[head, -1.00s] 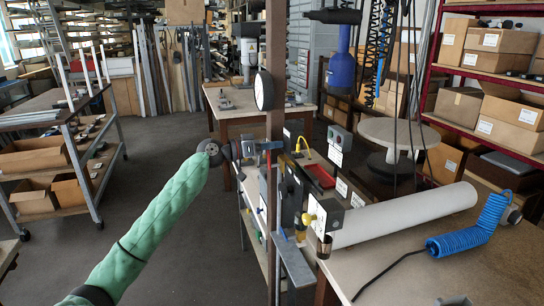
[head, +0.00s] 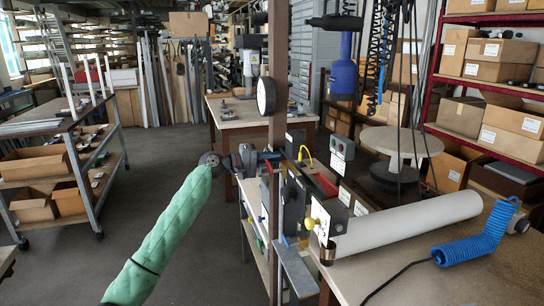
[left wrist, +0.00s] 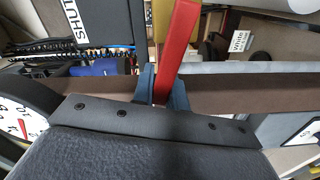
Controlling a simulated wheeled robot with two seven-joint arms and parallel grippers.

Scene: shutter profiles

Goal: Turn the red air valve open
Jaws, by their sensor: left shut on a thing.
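The red air valve's lever (left wrist: 177,50) stands up from between the blue fingertips in the left wrist view, tilted a little to the right. My left gripper (left wrist: 163,88) is shut on this lever near its lower visible end. A yellowish part (left wrist: 162,18) lies behind the lever's upper part. In the head view my left gripper (head: 270,158) is at the brown upright post, below the round gauge. The lever cannot be made out clearly there. My right gripper is not in view.
The round gauge (head: 266,95) sits on the brown post (head: 279,60) just above my left gripper. A sign reading "SHUT" (left wrist: 72,28) shows in the left wrist view. A white roll (head: 410,225) and a blue coiled hose (head: 478,246) lie on the right bench.

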